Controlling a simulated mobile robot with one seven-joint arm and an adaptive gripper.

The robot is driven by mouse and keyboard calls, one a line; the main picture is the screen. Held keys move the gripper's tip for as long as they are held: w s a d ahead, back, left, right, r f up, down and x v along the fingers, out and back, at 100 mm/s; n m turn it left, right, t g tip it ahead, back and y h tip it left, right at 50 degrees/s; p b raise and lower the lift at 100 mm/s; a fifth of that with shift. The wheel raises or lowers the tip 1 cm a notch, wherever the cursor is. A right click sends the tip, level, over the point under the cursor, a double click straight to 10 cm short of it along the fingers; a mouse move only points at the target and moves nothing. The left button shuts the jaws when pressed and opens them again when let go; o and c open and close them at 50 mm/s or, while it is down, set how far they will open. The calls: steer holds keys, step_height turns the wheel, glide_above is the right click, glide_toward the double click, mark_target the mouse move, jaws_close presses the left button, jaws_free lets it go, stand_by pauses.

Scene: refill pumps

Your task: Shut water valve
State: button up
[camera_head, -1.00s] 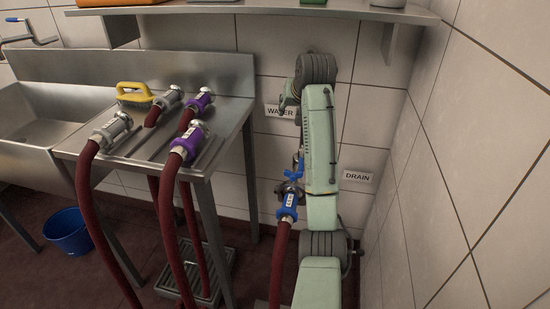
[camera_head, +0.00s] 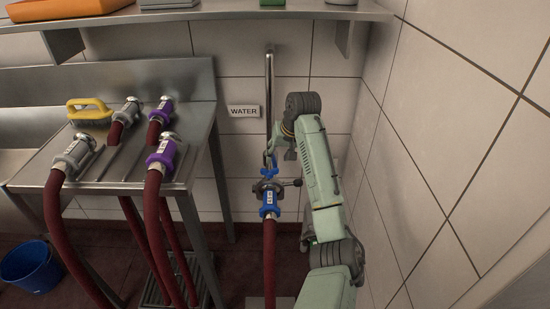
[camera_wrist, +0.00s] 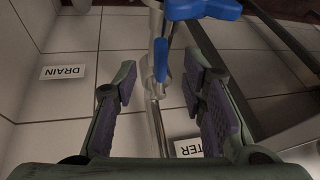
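The water valve sits on a vertical metal pipe (camera_head: 269,90) below the WATER sign (camera_head: 243,112). Its blue handle (camera_head: 270,168) is just above a blue hose coupling (camera_head: 269,203) with a red hose hanging from it. In the wrist view, blue valve parts (camera_wrist: 200,10) show at the top, and a blue lever (camera_wrist: 161,60) hangs along the pipe. My gripper (camera_wrist: 163,88) is open and empty, with its two fingers on either side of the pipe, short of the blue parts. In the head view my arm partly hides the gripper, right of the pipe.
A steel rack (camera_head: 115,180) with several hose couplings, grey and purple, and a yellow brush (camera_head: 88,109) stand on the left. A tiled wall (camera_head: 440,150) is close on the right. A shelf (camera_head: 230,14) hangs above. A DRAIN sign (camera_wrist: 62,72) shows in the wrist view.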

mark_target(275, 161)
steer(key=shift+x, duration=1.95)
steer(key=shift+c, duration=0.4)
jaws_close()
